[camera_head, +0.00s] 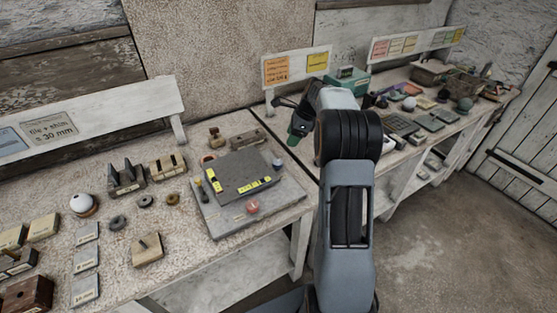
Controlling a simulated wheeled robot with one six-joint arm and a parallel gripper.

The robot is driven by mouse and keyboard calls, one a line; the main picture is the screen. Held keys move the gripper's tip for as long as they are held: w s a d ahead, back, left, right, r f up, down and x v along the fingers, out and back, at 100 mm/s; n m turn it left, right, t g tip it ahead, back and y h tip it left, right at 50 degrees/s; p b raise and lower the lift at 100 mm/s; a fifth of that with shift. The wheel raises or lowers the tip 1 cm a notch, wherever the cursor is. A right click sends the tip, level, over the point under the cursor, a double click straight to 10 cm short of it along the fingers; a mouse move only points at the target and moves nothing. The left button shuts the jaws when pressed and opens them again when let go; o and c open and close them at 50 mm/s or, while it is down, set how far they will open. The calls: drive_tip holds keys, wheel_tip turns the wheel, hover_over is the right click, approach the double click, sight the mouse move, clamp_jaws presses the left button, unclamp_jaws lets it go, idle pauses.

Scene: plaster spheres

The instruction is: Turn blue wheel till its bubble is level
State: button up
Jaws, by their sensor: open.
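A grey levelling plate (243,174) lies on a larger pale slab (221,225) on the left bench. A pale blue-grey knob (277,163), which looks like the blue wheel, is at the plate's right corner. A red wheel (252,207) is at the front edge. Yellow bubble vials lie along the left side (215,182) and the front (255,187) of the plate. The bubbles are too small to read. My gripper (292,122) is open, above and to the right of the blue wheel, apart from it. My arm hides part of the gripper.
Left of the slab stand a white ball (83,204) on a ring, several small rings, and wooden blocks (147,250). A wooden bar (247,139) lies behind the plate. The right bench (395,175) is crowded with small objects. Floor (450,240) is clear at right.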

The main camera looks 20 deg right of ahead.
sight(278, 161)
drive_tip(key=p+x, duration=0.1)
drive_tip(key=x, duration=1.2)
drive_tip(key=shift+w+f, duration=0.2)
drive_tip(key=shift+f, duration=0.2)
drive_tip(key=c, duration=0.7)
drive_tip(key=shift+o, duration=0.2)
